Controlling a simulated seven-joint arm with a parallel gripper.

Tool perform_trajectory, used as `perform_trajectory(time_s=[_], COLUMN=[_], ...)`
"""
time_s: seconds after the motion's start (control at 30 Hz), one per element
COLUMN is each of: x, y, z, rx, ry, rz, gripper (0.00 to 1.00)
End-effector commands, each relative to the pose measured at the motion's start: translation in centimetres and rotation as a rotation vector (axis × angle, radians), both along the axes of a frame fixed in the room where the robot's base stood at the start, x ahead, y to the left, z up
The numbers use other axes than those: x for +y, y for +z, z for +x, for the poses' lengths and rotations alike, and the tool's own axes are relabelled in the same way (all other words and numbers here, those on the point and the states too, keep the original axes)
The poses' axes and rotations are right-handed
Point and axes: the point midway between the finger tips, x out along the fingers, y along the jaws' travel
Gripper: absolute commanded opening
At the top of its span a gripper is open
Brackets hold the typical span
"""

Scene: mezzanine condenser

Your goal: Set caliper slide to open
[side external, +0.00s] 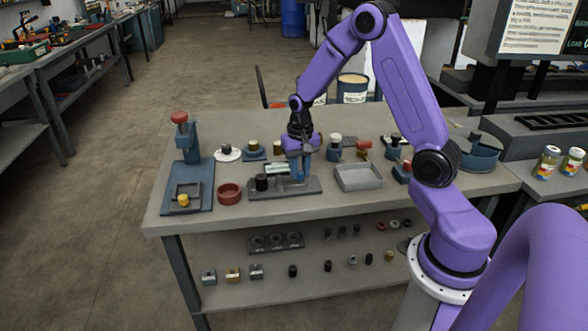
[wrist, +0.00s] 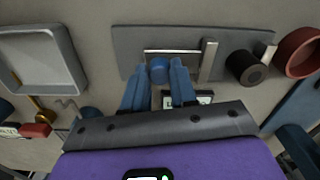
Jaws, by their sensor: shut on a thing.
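The caliper fixture is a dark grey plate (wrist: 130,45) with a pale metal rail (wrist: 190,55) and an upright metal jaw (wrist: 208,62). In the side view my gripper (side external: 299,172) reaches down onto the fixture plate (side external: 310,187) on the bench. The fingers and arm hide much of the slide there.
A black cylinder (side external: 261,183) stands at the fixture's left end, with a red ring dish (side external: 229,194) beyond it. A grey tray (side external: 359,177) lies close on the right. A blue press stand (side external: 194,160) is at the far left. Several small parts line the back.

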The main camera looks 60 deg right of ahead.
Motion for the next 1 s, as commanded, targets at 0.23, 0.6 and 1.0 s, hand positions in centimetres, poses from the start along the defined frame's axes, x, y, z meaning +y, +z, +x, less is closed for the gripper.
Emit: perform_trajectory(time_s=[0.23, 0.6, 1.0], x=[-0.5, -0.3, -0.3], y=[0.0, 0.2, 6.6], z=[-0.3, -0.2, 0.0], rx=[0.008, 0.005, -0.002], ry=[-0.005, -0.003, -0.004], rz=[-0.003, -0.002, -0.002], gripper=[0.46, 0.53, 0.53])
